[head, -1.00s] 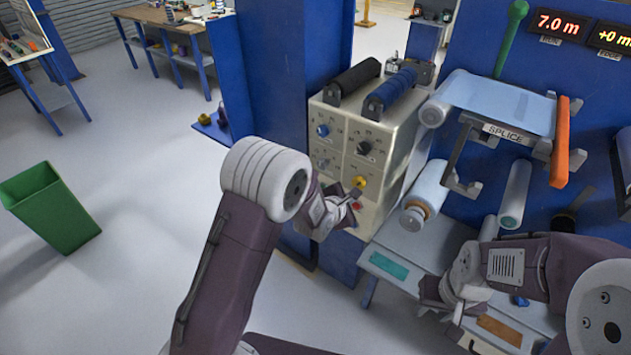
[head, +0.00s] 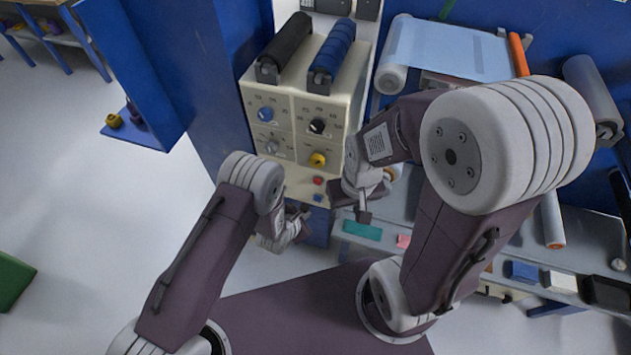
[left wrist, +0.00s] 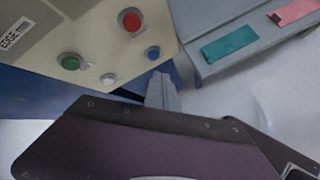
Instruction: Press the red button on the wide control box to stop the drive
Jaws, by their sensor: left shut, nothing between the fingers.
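The wide control box (head: 291,122) is beige, with knobs on its front and two dark rollers on top. Its red button (head: 318,181) is low on the front, above a blue button (head: 318,198). In the left wrist view the red button (left wrist: 131,20) sits near the top, with green (left wrist: 70,61), white (left wrist: 108,78) and blue (left wrist: 153,52) buttons below. My left gripper (head: 303,217) is below the button row; its shut, empty fingertips (left wrist: 162,90) show just below the blue button, apart from the red one. My right gripper (head: 363,214) hangs right of the box; its jaws are unclear.
A grey bench with a teal pad (head: 362,230) and a pink pad (head: 403,241) lies right of the box. A blue pillar (head: 215,75) stands at its left. My right arm covers much of the bench. Open floor lies at left.

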